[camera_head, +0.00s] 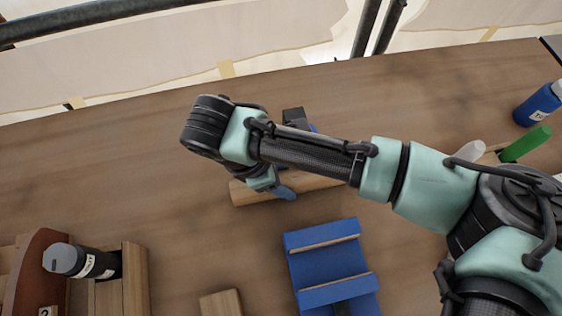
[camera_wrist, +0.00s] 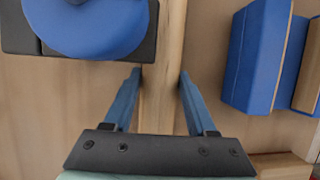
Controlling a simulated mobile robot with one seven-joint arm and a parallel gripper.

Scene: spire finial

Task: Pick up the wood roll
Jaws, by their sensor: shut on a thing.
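The wood roll (camera_head: 243,193) is a long pale wooden piece lying at the middle of the brown table, partly hidden by my arm. In the wrist view the wood roll (camera_wrist: 163,60) runs from the top edge down between my fingers. My gripper (camera_head: 285,192) is over it, with one blue finger showing in the head view. In the wrist view my gripper (camera_wrist: 160,75) has one blue finger on each side of the roll and is shut on it. The roll seems to be at table level; I cannot tell whether it is clear of the surface.
A blue rack (camera_head: 318,268) stands just in front of the roll. A black and blue object (camera_wrist: 85,28) is close beside the roll. A wooden block (camera_head: 222,303) and a dark bottle (camera_head: 88,262) are at the lower left.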

